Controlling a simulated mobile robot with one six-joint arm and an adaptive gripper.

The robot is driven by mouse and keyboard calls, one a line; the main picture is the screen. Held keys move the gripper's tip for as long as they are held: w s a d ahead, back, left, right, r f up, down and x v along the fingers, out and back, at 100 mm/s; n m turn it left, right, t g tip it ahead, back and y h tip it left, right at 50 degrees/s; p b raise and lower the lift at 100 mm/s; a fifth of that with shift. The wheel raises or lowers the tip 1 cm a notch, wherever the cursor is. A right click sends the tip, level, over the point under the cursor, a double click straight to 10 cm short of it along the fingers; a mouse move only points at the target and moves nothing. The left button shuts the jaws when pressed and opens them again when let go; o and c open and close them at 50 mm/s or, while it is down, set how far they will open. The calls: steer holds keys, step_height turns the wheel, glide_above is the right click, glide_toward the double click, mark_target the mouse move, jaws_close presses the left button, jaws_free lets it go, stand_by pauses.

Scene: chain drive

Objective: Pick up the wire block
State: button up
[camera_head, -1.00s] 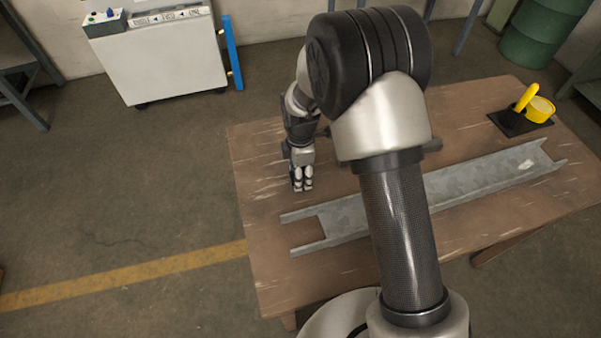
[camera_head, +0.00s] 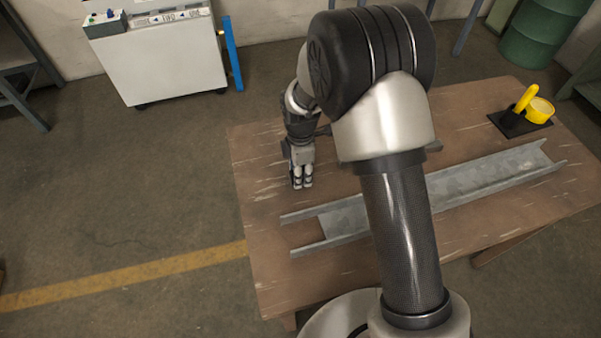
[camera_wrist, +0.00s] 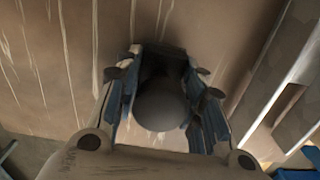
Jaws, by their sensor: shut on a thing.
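My gripper (camera_head: 302,183) points down at the left part of the wooden table, beyond the near end of the metal channel. In the wrist view my gripper (camera_wrist: 165,95) has its blue-lined fingers closed on a dark grey thing with a rounded end (camera_wrist: 160,106), which I take to be the wire block. It sits between the fingers, close over the table top. In the head view the block is hidden by the fingers. I cannot tell whether it touches the table.
The wooden table (camera_head: 262,190) carries a long grey metal channel (camera_head: 480,183) across its middle. A black stand with a yellow item (camera_head: 539,110) is at the far right corner. A white cabinet (camera_head: 160,60) and a green barrel (camera_head: 545,30) stand behind. The table's left front is clear.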

step_height(320, 180, up, 19)
steer(key=p, duration=0.4)
